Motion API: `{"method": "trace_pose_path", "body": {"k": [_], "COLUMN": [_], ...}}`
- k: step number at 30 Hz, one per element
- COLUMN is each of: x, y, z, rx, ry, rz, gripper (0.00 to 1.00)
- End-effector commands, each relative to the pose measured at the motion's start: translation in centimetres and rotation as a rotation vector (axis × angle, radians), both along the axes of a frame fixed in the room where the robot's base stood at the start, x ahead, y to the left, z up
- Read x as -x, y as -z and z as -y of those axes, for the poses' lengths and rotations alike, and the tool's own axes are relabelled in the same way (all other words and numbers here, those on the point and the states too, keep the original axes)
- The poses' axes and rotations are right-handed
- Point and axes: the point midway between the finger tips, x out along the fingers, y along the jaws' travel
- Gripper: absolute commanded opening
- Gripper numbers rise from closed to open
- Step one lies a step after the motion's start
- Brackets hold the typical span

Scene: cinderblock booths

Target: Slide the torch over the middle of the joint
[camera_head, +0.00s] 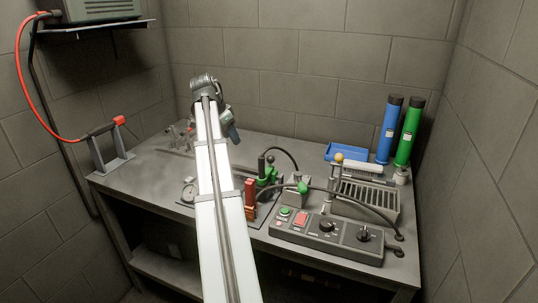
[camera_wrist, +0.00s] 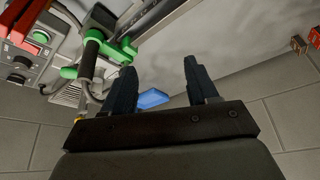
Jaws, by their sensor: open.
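The likely torch (camera_head: 266,172), a dark upright body with green parts and a hose, stands on the bench just right of my arm. It also shows in the wrist view as a black grip with green ends (camera_wrist: 91,48), left of the fingers. My gripper (camera_head: 232,132) is raised above the back of the bench, beyond and left of the torch. In the wrist view, my gripper (camera_wrist: 158,66) has its two dark fingers wide apart with nothing between them. The joint cannot be made out; my arm covers part of the bench beside the torch.
A control box (camera_head: 326,237) with knobs and buttons stands at the front right. Behind it are a slotted box (camera_head: 365,201), a blue tray (camera_head: 346,153), and blue (camera_head: 389,132) and green (camera_head: 409,134) tubes. A red-handled holder (camera_head: 103,129) rests on a stand at left. Hoses cross the bench.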

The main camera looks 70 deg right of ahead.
Motion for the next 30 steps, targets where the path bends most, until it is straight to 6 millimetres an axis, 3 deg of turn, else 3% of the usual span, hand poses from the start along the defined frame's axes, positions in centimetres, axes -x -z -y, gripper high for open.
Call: {"method": "trace_pose_path", "body": {"k": [1,3,6,12,17,30], "x": [2.2,4.5,7.0,9.1,9.5,11.5], "y": [-1.2,-2.5,-3.8,-4.6,-3.3,3.7], "z": [0.7,1.1,1.4,1.6,1.9,3.9], "rx": [-0.001,-0.004,-0.009,-0.012,-0.013,-0.013], "ry": [0.065,0.142,0.224,0.293,0.294,0.291], "rz": [0.001,0.001,0.001,0.000,0.000,-0.001], "gripper": [0.58,0.58,0.58,0.58,0.58,0.58]}}
